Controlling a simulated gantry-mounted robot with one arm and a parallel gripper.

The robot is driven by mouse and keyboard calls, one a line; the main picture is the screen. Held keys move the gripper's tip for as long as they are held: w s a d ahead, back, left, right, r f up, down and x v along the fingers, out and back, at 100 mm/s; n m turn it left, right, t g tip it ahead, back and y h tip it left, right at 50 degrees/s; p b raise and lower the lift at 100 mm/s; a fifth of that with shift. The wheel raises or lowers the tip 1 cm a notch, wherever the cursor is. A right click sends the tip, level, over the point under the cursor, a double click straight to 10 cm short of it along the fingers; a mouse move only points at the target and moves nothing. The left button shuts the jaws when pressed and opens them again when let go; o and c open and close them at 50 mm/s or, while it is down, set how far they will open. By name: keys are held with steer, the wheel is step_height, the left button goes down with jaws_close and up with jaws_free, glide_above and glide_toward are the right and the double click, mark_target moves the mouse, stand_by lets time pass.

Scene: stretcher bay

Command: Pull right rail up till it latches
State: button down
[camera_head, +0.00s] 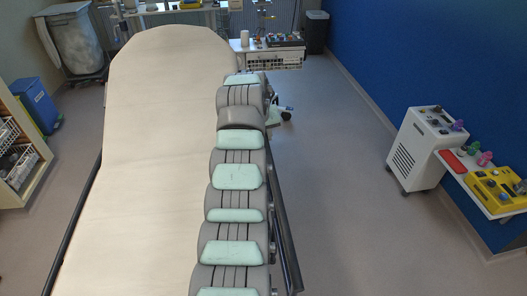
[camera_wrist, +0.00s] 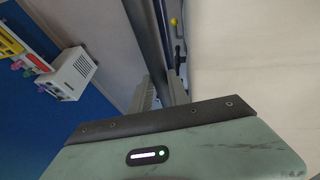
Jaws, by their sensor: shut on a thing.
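The stretcher (camera_head: 150,150) has a cream mattress and runs up the left half of the head view. Its right rail (camera_head: 287,235) is a dark bar along the right side, partly hidden behind my arm. In the wrist view, the rail (camera_wrist: 151,35) runs down from the top edge between the fingers of my gripper (camera_wrist: 163,85). My gripper is shut on the rail, one finger on each side. In the head view my arm hides the gripper and grasp. The latch is not clear in either view, and I cannot tell the rail's height.
A yellow knob (camera_wrist: 174,21) and dark lever show beside the rail. Another dark rail (camera_head: 72,222) runs along the stretcher's left side. A white wheeled unit (camera_head: 425,145) and a wall shelf (camera_head: 485,190) stand by the blue wall. The floor (camera_head: 340,200) between is clear.

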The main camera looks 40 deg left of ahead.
step_height(320, 180, up, 6)
steer(key=shift+f+p, duration=0.2)
steer(key=shift+p, duration=0.15)
steer(key=c, duration=1.3)
jaws_free()
steer(key=shift+f, duration=0.1)
steer(key=shift+o, duration=0.2)
steer(key=v, duration=1)
steer(key=shift+s+r, duration=0.15)
steer(key=shift+r, duration=0.15)
steer(key=shift+d+r, duration=0.1)
